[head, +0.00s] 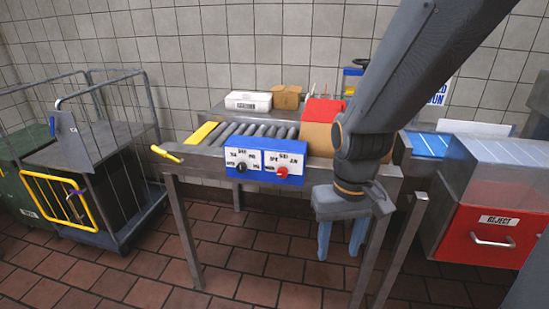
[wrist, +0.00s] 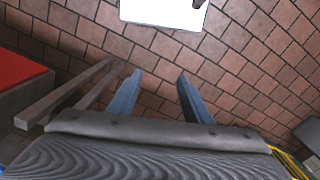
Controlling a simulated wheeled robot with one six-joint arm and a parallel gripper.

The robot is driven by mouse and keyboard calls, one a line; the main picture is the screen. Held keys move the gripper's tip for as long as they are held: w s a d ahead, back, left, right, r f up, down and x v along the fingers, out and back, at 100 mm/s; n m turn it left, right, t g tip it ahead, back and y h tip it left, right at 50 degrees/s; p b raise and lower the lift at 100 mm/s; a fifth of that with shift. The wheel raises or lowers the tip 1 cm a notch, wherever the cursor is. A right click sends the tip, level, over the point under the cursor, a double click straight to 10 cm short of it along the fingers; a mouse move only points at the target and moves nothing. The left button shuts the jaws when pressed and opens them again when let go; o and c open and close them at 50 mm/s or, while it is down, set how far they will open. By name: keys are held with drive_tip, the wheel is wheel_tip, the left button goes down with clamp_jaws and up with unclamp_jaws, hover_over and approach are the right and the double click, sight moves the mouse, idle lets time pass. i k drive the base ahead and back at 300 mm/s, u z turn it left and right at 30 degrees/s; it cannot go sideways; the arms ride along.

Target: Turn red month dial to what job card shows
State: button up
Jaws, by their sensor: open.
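The red month dial (head: 281,172) sits on the right white plate of a blue-edged panel (head: 265,182) on the conveyor's front. Month labels surround it, too small to read surely; I cannot tell where it points. My gripper (head: 341,242) hangs right of the panel and lower than the dial, fingers pointing down, apart from it. In the wrist view its fingers (wrist: 158,97) are spread with only floor between them. A white sign with blue letters (head: 440,92) on the wall is mostly hidden by my arm; I cannot tell whether it is the job card.
A black dial (head: 241,168) is left of the red one. A wire cage trolley (head: 150,150) stands left, a red reject bin (head: 490,245) right. A white panel (wrist: 165,12) tops the wrist view.

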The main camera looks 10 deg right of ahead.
sight(283, 173)
drive_tip(key=u, duration=0.8)
drive_tip(key=k, duration=0.7)
drive_tip(key=z, duration=1.25)
drive_tip(key=i, duration=0.5)
drive_tip(key=z, duration=0.05)
